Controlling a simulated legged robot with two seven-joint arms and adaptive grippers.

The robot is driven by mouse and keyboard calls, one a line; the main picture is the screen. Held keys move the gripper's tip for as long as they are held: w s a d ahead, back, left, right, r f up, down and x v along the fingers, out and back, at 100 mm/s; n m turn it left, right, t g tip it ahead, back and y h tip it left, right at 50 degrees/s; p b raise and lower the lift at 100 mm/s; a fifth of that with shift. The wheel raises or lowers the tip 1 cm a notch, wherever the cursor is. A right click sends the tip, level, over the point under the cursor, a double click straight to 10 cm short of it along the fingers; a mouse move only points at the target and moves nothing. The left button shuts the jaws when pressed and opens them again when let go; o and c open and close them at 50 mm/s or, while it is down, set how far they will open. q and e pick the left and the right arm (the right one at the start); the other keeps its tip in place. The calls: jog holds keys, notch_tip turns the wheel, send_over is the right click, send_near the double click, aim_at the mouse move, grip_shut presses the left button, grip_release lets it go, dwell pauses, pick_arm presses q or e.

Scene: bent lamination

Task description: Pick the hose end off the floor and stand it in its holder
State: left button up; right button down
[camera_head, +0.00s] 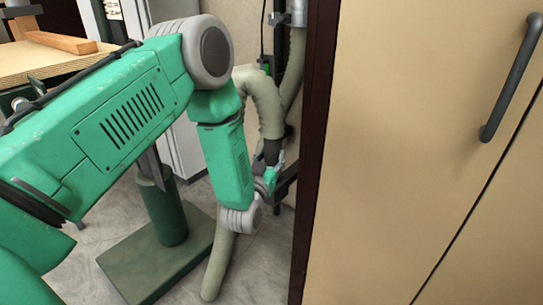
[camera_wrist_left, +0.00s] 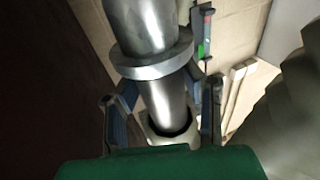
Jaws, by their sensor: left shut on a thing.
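My left gripper (camera_head: 271,174) is at the lower end of my green arm, beside the dark cuff (camera_head: 272,150) of a beige hose (camera_head: 262,98). In the left wrist view the gripper's fingers (camera_wrist_left: 165,108) are shut around a metal tube with a wide collar (camera_wrist_left: 152,60), the hose end. A pale ring with a dark opening (camera_wrist_left: 172,133) shows beyond the tube between the fingers. A dark bracket (camera_head: 287,178) stands just right of the gripper; I cannot tell whether it is the holder. My right gripper is out of view.
A beige cabinet (camera_head: 420,130) with a dark edge fills the right side. A green post on a flat base (camera_head: 150,262) stands on the floor at left. A wooden bench (camera_head: 50,62) is at back left. More hose (camera_head: 219,265) lies near the floor below the gripper.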

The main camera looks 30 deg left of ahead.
aim_at(271, 167)
pick_arm(q)
jog(key=shift+f+b, duration=0.55)
jog(key=shift+f, duration=0.45)
jog(key=shift+f, duration=0.15)
jog(key=shift+f+b, duration=0.4)
jog(key=shift+f, duration=0.15)
jog(key=shift+f, duration=0.15)
jog(key=shift+f+b, duration=0.6)
jog(key=shift+f, duration=0.15)
jog(key=o, duration=1.1)
jog(key=v, duration=0.7)
jog(key=shift+s+f, duration=0.1)
jog(key=shift+s, duration=0.1)
